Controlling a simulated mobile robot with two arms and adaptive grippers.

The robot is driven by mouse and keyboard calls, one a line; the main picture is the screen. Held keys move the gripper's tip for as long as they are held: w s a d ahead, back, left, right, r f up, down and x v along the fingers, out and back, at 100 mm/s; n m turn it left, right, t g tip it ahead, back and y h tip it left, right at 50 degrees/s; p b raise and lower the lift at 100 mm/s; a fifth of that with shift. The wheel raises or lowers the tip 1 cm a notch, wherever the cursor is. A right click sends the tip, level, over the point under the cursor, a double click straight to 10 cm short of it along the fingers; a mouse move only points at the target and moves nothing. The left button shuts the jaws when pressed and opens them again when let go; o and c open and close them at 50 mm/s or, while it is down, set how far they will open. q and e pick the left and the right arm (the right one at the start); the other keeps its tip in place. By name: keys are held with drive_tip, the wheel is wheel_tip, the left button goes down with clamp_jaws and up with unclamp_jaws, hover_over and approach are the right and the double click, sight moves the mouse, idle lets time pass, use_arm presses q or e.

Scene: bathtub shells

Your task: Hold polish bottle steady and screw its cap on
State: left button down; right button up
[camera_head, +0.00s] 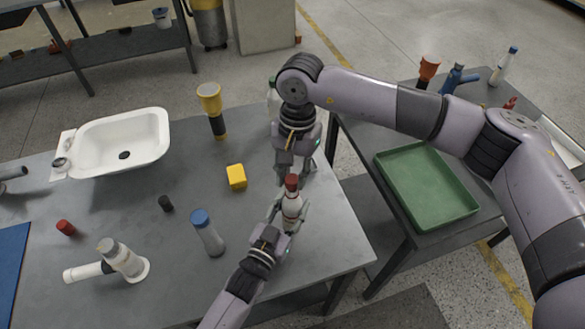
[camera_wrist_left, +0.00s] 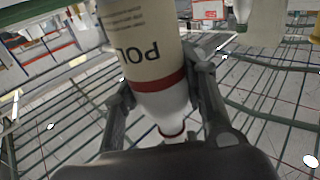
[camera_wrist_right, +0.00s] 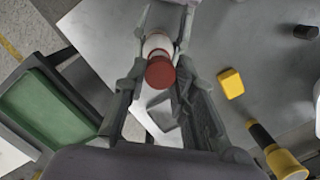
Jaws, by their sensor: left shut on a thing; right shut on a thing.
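The polish bottle (camera_head: 291,206) stands roughly upright near the front right of the grey table, white with a red band. In the left wrist view the bottle (camera_wrist_left: 140,40) shows part of a label reading "POL". My left gripper (camera_head: 287,218) is shut around the bottle's body. The red cap (camera_head: 292,181) is at the bottle's top, in line with it. My right gripper (camera_head: 291,166) comes from above and is shut on the cap, which shows between its fingers in the right wrist view (camera_wrist_right: 160,72). The threads are hidden, so how far the cap is seated cannot be told.
A yellow block (camera_head: 236,176), a blue-capped bottle (camera_head: 207,235) and a yellow-and-black flashlight-like item (camera_head: 212,110) stand nearby. A white sink (camera_head: 120,140) and a dark red cap (camera_head: 66,228) lie left. A green tray (camera_head: 425,185) is on the right table.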

sight(292, 209)
idle(0.5)
drive_tip(key=shift+f, duration=0.85)
drive_tip(key=shift+f, duration=0.6)
